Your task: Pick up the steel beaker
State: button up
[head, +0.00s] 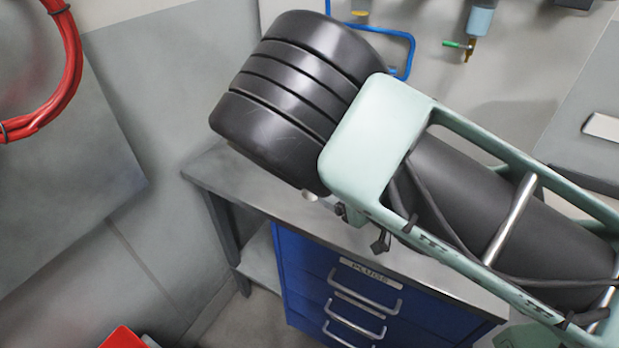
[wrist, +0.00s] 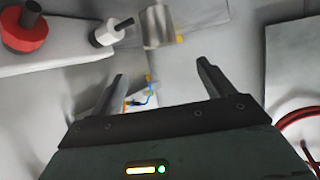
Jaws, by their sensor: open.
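A grey metallic cup-like cylinder, which looks like the steel beaker (wrist: 158,27), is at the top middle of the wrist view, its upper part cut by the frame edge. My gripper (wrist: 160,70) is open, with its two fingers apart and nothing between them. The cylinder is beyond the fingertips, roughly in line with the gap, and not touching them. In the head view I cannot make out the beaker or the gripper's fingers; my arm covers the middle and right of the picture.
A workbench (head: 235,185) with blue drawers (head: 345,300) stands below my arm. A red object (wrist: 25,28) and a white one (wrist: 108,35), both with black knobs, lie left of the beaker. A red hose (head: 62,85) hangs on the left wall. A red item (head: 122,338) is low left.

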jog(key=p+x, duration=0.3)
jog(key=x, duration=0.7)
jog(key=shift+p+x, duration=1.4)
jog(key=shift+x, duration=1.1)
jog(key=c, duration=1.1)
